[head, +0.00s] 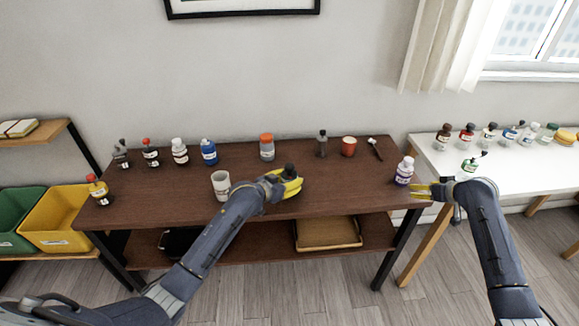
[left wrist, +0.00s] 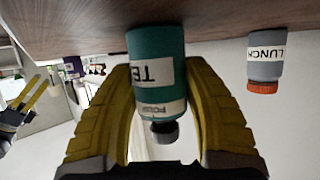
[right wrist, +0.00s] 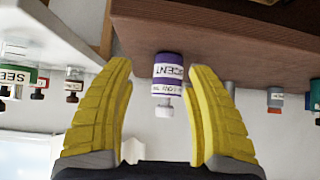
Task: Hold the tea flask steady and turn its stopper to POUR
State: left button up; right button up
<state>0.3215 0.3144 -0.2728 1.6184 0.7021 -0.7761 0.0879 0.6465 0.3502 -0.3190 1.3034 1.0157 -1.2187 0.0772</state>
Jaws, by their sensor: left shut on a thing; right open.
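The tea flask (left wrist: 156,70) is green with a white label reading "TE" and a lower band that seems to read "POUR". It stands on the brown table, seen upside down in the left wrist view. Its black stopper (left wrist: 164,131) also shows in the head view (head: 290,170), where the arm hides most of the body. My left gripper (head: 290,184) is shut around the flask, one yellow finger on each side. My right gripper (head: 422,190) is open and empty at the table's right end, beside a purple bottle (head: 404,171), well away from the flask.
On the brown table (head: 340,185) stand a white cup (head: 221,185), a grey LUNCH jar (head: 267,147), a red cup (head: 349,146) and several bottles along the back. A white table (head: 510,165) with more bottles is at the right. Table space between flask and purple bottle is clear.

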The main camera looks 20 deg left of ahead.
jog(key=s+a+r+n+g+y, duration=0.1)
jog(key=a+r+n+y, duration=0.15)
jog(key=a, duration=0.75)
jog(key=s+a+r+n+y, duration=0.2)
jog(key=a+r, duration=0.1)
jog(key=a, duration=0.6)
jog(key=n+g+y, duration=0.3)
jog(key=n+y, duration=0.1)
jog(key=n, duration=0.1)
send_near(291, 166)
jog(key=shift+m, duration=0.35)
jog(key=x, duration=1)
jog(key=shift+w+a+f, duration=0.15)
jog(key=shift+a, duration=0.15)
grip_shut()
